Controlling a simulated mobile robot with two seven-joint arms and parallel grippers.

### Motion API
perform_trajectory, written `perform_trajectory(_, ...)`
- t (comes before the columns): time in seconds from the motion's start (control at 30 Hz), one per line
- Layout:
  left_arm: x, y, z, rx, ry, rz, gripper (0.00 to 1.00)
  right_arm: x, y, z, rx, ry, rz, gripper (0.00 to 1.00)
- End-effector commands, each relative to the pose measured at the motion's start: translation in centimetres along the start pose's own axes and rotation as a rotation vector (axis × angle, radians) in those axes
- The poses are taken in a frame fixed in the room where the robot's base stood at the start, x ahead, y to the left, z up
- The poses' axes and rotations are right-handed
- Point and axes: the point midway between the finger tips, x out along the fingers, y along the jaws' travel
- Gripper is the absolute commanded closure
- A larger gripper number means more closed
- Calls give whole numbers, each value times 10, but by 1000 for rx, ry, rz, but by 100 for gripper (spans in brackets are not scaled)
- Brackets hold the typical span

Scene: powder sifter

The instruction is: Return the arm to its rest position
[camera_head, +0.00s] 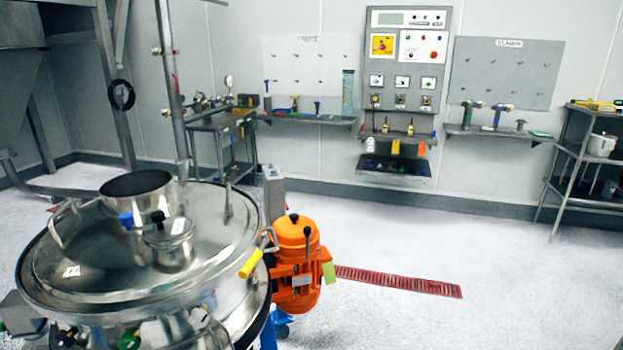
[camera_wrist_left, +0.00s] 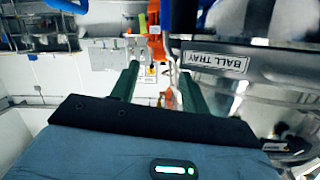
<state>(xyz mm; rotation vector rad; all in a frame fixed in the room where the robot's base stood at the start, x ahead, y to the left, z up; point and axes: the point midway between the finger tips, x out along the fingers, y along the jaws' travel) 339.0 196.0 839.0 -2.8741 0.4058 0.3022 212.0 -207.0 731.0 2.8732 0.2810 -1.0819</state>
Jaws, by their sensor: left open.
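My left gripper (camera_wrist_left: 158,76) shows in the left wrist view, its two dark green fingers apart with nothing held between them. The steel sifter (camera_head: 100,262), round with a domed lid and a central inlet, fills the lower left of the head view. Its steel side, with a "BALL TRAY" label (camera_wrist_left: 215,62), is at the right of the left wrist view, close beside the fingers; I cannot tell the exact gap. The left wrist picture appears upside down. Neither gripper can be made out in the head view.
An orange motor (camera_head: 296,262) stands right of the sifter. A yellow-gripped handle (camera_head: 251,263) sticks out from the sifter's rim. A control panel (camera_head: 405,75), tool shelves and a right-hand rack (camera_head: 575,165) line the back. The floor (camera_head: 480,235) at right is clear around a red drain grate (camera_head: 398,281).

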Motion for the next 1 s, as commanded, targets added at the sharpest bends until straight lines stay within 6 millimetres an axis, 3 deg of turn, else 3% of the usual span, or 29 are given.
perform_trajectory(0.03, -17, 9, 29, -52, -101, -7, 54, 0, 0, 0, 0, 0, 0, 64)
perform_trajectory(0.1, -38, 18, 61, -107, -219, -13, 54, 0, 0, 0, 0, 0, 0, 64)
perform_trajectory(0.2, -65, 31, 95, -169, -352, -13, 54, 0, 0, 0, 0, 1, 0, 64)
perform_trajectory(0.3, -85, 41, 116, -209, -438, -11, 54, 0, 0, 0, 0, 1, 0, 64)
perform_trajectory(0.47, -97, 47, 127, -232, -489, -8, 54, 0, 0, 0, 0, 1, 0, 64)
perform_trajectory(1.0, -97, 47, 127, -232, -490, -7, 54, 0, 0, 0, 0, 1, 0, 64)
